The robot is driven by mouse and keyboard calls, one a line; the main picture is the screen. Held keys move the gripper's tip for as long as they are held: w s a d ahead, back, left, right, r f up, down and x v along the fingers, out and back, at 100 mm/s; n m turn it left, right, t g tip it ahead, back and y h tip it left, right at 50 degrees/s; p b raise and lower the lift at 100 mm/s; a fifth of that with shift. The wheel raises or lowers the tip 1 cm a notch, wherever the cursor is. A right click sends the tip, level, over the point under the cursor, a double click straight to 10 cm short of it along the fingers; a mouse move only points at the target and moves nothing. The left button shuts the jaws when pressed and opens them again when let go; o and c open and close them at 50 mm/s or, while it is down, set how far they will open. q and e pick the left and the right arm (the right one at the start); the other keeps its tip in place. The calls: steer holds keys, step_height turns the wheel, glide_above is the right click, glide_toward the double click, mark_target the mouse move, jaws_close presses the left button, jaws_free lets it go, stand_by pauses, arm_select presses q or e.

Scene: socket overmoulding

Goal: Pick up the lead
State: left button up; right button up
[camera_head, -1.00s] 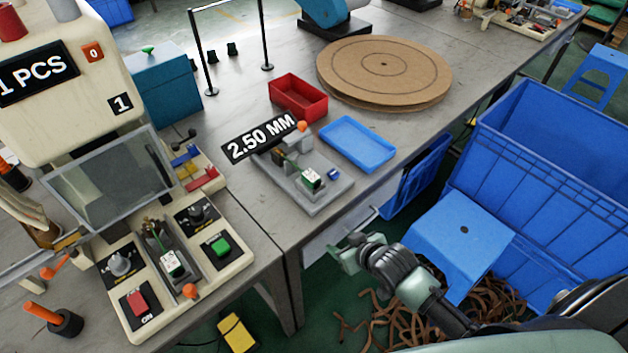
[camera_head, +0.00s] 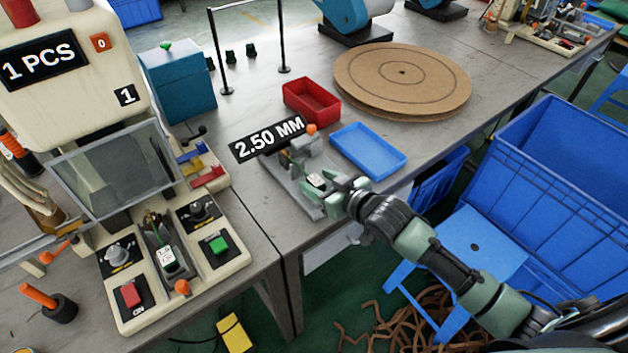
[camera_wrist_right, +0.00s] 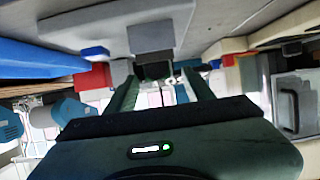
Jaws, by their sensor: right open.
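A small green-and-white part (camera_head: 316,181), which I take to be the lead, sits in the grey gauge fixture (camera_head: 306,208) beside the "2.50 MM" display (camera_head: 268,139). My right gripper (camera_head: 341,187) is open at the right side of this fixture, close to the part; I cannot tell whether it touches it. In the right wrist view, the two fingers (camera_wrist_right: 160,88) stand apart, with dark and grey fixture pieces ahead of them; the lead itself is not clear there. A similar part (camera_head: 168,257) sits in the slot of the machine at left. My left gripper is not in view.
A blue tray (camera_head: 368,149) lies just behind my right gripper, with a red bin (camera_head: 311,100) and brown discs (camera_head: 402,76) farther back. The machine's clear guard (camera_head: 117,170) stands at left. A large blue crate (camera_head: 560,175) and blue stool (camera_head: 470,243) are at right.

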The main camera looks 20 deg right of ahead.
mark_target(303, 171)
steer(key=shift+x, duration=1.45)
jaws_close()
steer(key=shift+r, duration=0.2)
